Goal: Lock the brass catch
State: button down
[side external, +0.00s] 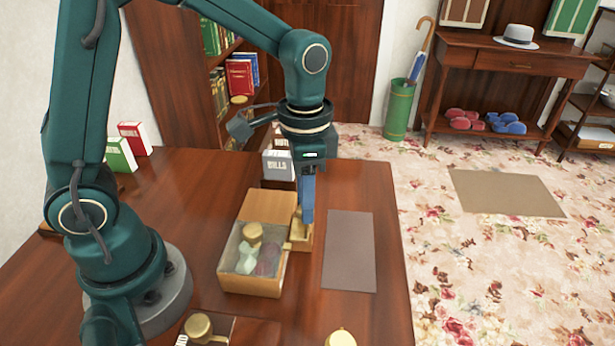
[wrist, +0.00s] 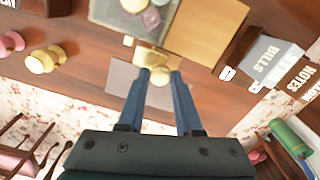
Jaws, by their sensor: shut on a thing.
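The wooden box (side external: 252,285) stands on the desk, with a pane over its front part and a plain wooden panel at its back. The brass catch (side external: 298,240) is on its right side and also shows in the wrist view (wrist: 148,57). My gripper (side external: 305,220) points down at that side, its blue fingers shut on the brass catch. In the wrist view my fingertips (wrist: 161,77) have brass between them. The fingers hide part of the catch, and I cannot tell whether it is locked.
A grey mat (side external: 349,250) lies right of the box. Brass-topped pieces (side external: 198,327) stand at the desk's front, another (side external: 340,338) to their right. A BILLS holder (side external: 277,166) stands behind the box.

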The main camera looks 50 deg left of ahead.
dwell(0.4)
jog(key=c, duration=0.6)
grip_release()
jog(key=shift+r, duration=0.1)
jog(key=shift+r, duration=2.5)
jog(key=shift+r, duration=0.1)
